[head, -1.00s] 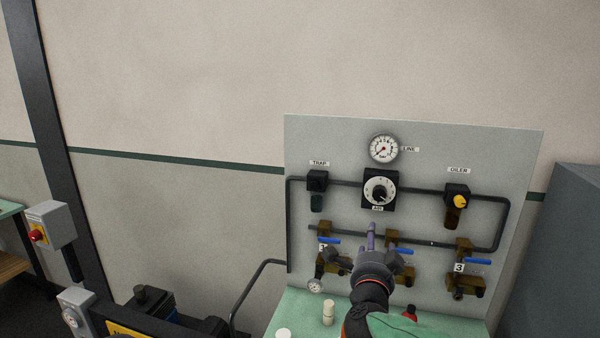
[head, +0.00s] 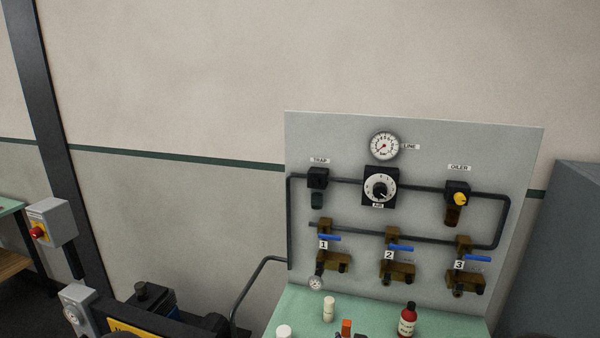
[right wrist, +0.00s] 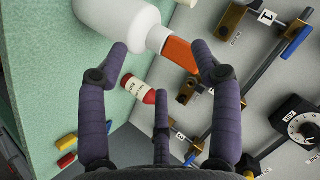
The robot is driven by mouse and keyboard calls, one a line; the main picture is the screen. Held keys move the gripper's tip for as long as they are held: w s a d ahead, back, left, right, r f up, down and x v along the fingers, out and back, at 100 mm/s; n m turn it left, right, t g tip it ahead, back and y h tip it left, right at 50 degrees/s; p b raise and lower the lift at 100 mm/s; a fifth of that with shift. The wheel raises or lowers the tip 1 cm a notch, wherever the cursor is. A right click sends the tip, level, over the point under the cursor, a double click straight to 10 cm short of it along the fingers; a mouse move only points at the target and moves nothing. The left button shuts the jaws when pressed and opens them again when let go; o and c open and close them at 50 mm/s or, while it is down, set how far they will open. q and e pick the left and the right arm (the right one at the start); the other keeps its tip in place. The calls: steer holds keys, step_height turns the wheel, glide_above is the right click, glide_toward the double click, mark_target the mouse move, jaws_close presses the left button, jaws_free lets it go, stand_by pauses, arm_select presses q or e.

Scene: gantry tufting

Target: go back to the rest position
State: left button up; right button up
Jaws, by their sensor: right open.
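My right gripper (right wrist: 160,62) shows in the right wrist view with its purple fingers spread open and nothing held between them. Beyond the fingertips are a white bottle with an orange nozzle (right wrist: 180,52) and a red bottle with a white label (right wrist: 138,90). The head view does not clearly show the right gripper. My left gripper is in neither view.
A grey panel (head: 420,140) carries a line gauge (head: 384,146), a black dial (head: 380,187) and three blue-handled valves. The green bench (head: 295,310) below holds the red bottle (head: 407,319) and cream containers (head: 328,309). A grey switch box (head: 52,222) is at left.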

steer(key=s+a+f+n+g+y, duration=0.1)
steer(key=s+f+n+g, duration=0.15)
steer(key=s+f, duration=0.55)
steer(key=s+f+n+g+y, duration=0.1)
steer(key=s+f+g, duration=0.3)
steer(key=f, duration=0.7)
steer(key=s+a+f+n+g+y, duration=0.15)
steer(key=s+f, duration=0.25)
steer(key=s, duration=0.5)
steer(key=s+a+f+n+g, duration=0.1)
steer(key=s+f+g, duration=0.25)
steer(key=s, duration=0.65)
step_height(320, 180, down, 6)
steer(key=b, duration=0.6)
steer(key=shift+w+f+t, duration=0.25)
steer(key=shift+w+t, duration=0.1)
steer(key=shift+w, duration=0.1)
